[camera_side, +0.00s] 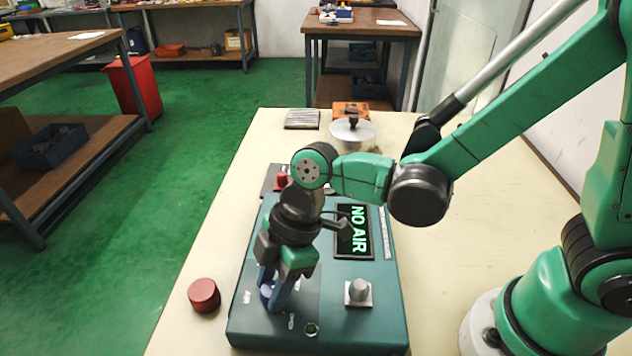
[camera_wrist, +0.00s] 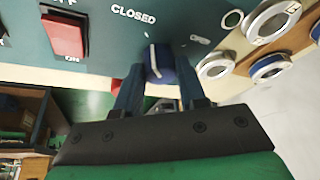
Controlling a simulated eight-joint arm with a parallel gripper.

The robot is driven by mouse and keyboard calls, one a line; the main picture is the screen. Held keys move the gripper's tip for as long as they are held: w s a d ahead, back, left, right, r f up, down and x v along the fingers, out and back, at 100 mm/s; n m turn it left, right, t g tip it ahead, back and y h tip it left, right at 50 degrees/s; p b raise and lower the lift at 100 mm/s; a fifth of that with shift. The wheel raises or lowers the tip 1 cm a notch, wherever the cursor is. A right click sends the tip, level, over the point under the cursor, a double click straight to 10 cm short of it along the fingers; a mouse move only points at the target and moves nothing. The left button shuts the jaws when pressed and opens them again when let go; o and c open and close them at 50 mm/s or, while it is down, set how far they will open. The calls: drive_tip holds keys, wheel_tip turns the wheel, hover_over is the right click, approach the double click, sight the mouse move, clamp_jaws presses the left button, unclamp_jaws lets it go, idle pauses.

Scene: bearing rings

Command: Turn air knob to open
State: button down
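The air knob (camera_wrist: 160,65) is blue with a white line across it, on the teal control box (camera_side: 330,335). In the wrist view the line points up, near the word CLOSED. In the side view only a small pale-blue part of the knob (camera_side: 266,291) shows. My gripper (camera_side: 272,292) points down at the box's front left, one blue finger on each side of the knob. In the wrist view the fingers of my gripper (camera_wrist: 160,88) stand very close to the knob's sides; whether they touch is unclear. The display (camera_side: 353,231) reads NO AIR.
A red switch (camera_wrist: 66,37) marked ON sits beside the knob. A grey knob on a white plate (camera_side: 358,292) is at the box's right. A red cylinder (camera_side: 204,295) stands left of the box. Ring-shaped parts (camera_wrist: 272,68) show at the wrist view's right.

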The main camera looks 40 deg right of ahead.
drive_tip(key=shift+m, duration=0.3)
drive_tip(key=m, duration=0.2)
drive_tip(key=m+t, duration=0.1)
drive_tip(key=shift+s+m+t+h, duration=0.1)
drive_tip(key=shift+m+t+h, duration=0.2)
drive_tip(key=shift+m, duration=0.1)
drive_tip(key=m+t+h, duration=0.1)
drive_tip(key=m, duration=0.3)
drive_tip(key=shift+s+a+m, duration=0.1)
drive_tip(key=shift+m, duration=0.2)
drive_tip(key=m+t+h, duration=0.1)
drive_tip(key=m, duration=0.3)
drive_tip(key=shift+h, duration=0.4)
drive_tip(key=m, duration=0.2)
drive_tip(key=m+h, duration=0.1)
drive_tip(key=m, duration=0.1)
drive_tip(key=shift+a+m+h, duration=0.1)
drive_tip(key=shift+m+h, duration=0.2)
drive_tip(key=shift+m, duration=0.3)
drive_tip(key=c, duration=0.5)
unclamp_jaws()
